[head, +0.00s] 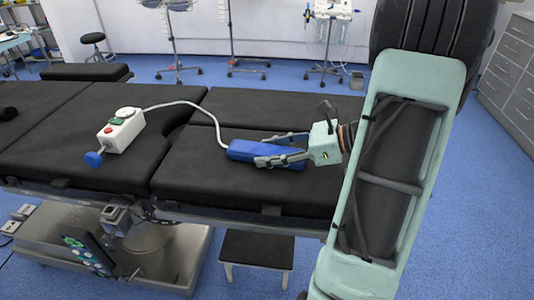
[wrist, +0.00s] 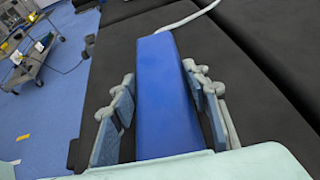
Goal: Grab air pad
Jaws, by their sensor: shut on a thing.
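The air pad (head: 243,150) is a blue block lying on the black operating table, with a white hose (head: 193,104) leaving its far end. My gripper (head: 271,150) comes from the right and is shut on the pad, one finger along each long side. In the wrist view the pad (wrist: 162,85) lies lengthwise between the two grey fingers (wrist: 160,78). The fingers cover part of its sides, and its near end is hidden by my gripper's body.
The hose runs to a white control box (head: 121,130) with a blue knob, on the left of the table. Black table sections (head: 220,188) around the pad are clear. A stool (head: 257,248) stands below the front edge. Stands and cabinets are along the back and right.

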